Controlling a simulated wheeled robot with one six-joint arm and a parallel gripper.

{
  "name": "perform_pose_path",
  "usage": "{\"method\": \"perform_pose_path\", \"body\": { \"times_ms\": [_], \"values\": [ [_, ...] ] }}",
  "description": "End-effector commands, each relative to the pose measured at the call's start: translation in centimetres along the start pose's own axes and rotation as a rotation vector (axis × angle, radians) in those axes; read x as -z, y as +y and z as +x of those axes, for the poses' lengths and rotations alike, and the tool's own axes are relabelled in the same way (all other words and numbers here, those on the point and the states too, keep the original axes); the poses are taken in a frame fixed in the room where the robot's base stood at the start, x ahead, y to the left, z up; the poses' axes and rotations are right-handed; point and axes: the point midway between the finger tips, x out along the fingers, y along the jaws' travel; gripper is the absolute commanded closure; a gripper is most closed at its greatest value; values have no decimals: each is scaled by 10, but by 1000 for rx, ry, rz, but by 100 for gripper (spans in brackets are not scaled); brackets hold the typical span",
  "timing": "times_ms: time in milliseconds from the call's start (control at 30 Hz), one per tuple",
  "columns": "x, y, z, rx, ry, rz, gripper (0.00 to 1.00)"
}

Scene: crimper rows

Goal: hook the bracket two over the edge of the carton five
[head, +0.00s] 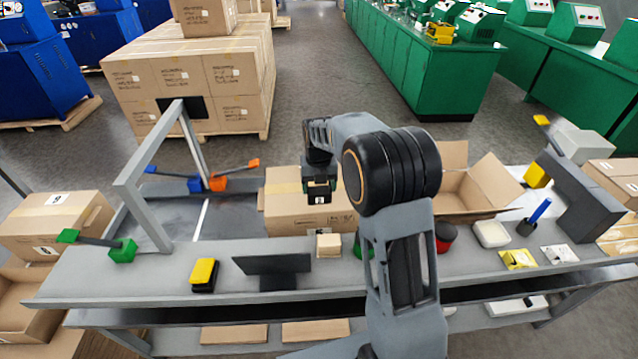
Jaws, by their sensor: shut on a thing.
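My gripper (320,187) hangs over the far side of the bench, in front of the closed carton (285,205). Its jaws are shut on a small dark piece with a white tag (320,200), probably bracket two. Its number is too small to read, and the jaws hide much of its shape. An open carton (480,190) with raised flaps stands behind the bench, right of my arm, which hides part of it. Another open carton (22,300) is at the far left. I cannot tell which one is carton five.
On the bench (150,285) are a yellow-topped block (204,274), a dark angled plate (272,268), a small tan block (328,245) and a white dish (492,233). A grey frame (145,195) rises at left. A dark grey angled block (575,195) stands at right.

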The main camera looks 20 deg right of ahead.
Motion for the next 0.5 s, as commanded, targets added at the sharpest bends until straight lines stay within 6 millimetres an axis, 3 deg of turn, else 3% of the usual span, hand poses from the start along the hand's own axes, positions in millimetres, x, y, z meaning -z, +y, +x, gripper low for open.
{"method": "perform_pose_path", "body": {
  "times_ms": [500],
  "values": [
    [0,0,41,0,1,0,49]
  ]
}}
